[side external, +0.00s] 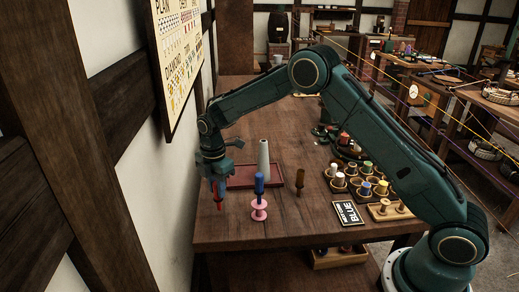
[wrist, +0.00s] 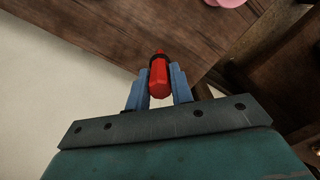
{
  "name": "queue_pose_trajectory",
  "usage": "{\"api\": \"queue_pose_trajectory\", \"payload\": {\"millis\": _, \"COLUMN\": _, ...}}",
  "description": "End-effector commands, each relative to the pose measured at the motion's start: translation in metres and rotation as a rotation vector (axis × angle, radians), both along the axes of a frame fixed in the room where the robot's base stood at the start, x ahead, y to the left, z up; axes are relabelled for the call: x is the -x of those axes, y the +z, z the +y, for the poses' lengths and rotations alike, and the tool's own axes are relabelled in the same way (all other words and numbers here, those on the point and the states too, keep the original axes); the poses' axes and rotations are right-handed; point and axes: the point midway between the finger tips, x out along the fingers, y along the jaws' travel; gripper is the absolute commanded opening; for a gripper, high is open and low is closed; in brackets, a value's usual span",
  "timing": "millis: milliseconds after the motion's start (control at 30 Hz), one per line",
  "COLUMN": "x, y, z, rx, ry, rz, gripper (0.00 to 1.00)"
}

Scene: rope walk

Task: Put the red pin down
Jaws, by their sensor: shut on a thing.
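My gripper (side external: 217,185) is shut on the red pin (side external: 218,203), near the table's left edge by the wall. In the wrist view the pin (wrist: 159,76) sits between the two blue fingers of my gripper (wrist: 159,90), with a dark band near its far end. In the side view the pin points down. I cannot tell whether its lower end touches the wooden table (side external: 300,225).
A blue pin (side external: 260,184) stands on a pink spool (side external: 259,209) right of my gripper. A "BLUE" card (side external: 348,213) and several spools lie farther right.

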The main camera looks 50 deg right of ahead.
Motion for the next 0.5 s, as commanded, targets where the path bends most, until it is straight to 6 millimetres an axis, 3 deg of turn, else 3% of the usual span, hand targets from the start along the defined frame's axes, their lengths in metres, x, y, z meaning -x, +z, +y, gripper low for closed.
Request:
{"api": "queue_pose_trajectory", "payload": {"millis": 133, "x": 0.0004, "y": -0.0125, "z": 0.0, "rx": 0.0, "ry": 0.0, "rz": 0.001, "gripper": 0.01}}
{"api": "queue_pose_trajectory", "payload": {"millis": 500, "x": 0.0002, "y": -0.0149, "z": 0.0, "rx": 0.0, "ry": 0.0, "rz": 0.0, "gripper": 0.01}}
